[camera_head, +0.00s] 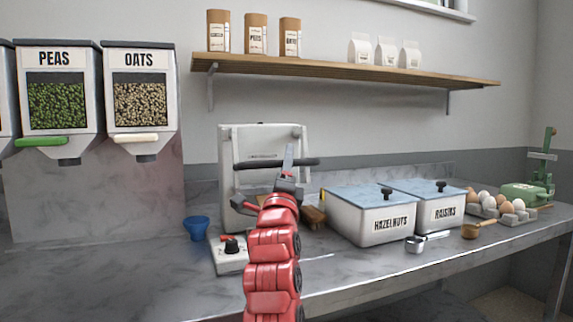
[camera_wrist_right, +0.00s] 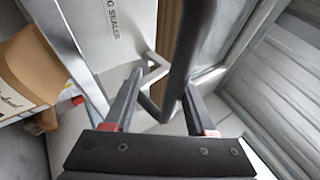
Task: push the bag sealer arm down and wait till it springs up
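The bag sealer (camera_head: 237,140) is a pale upright machine against the wall at the back of the counter. Its arm has a dark horizontal handle bar (camera_head: 248,166) across the front, well above the counter; the bar also shows in the wrist view (camera_wrist_right: 186,50). My right gripper (camera_head: 289,160) is at the right part of this bar. In the wrist view its fingers (camera_wrist_right: 158,98) are apart, with the bar running between or just in front of them; contact is unclear. My red arm hides part of the sealer's lower front. My left gripper is out of view.
A control box with a black knob (camera_head: 231,246) and a blue cup (camera_head: 197,228) stand left of my arm. To the right are the hazelnuts bin (camera_head: 352,217), raisins bin (camera_head: 426,211), scoops and eggs. A brown paper bag (camera_wrist_right: 28,65) shows in the wrist view.

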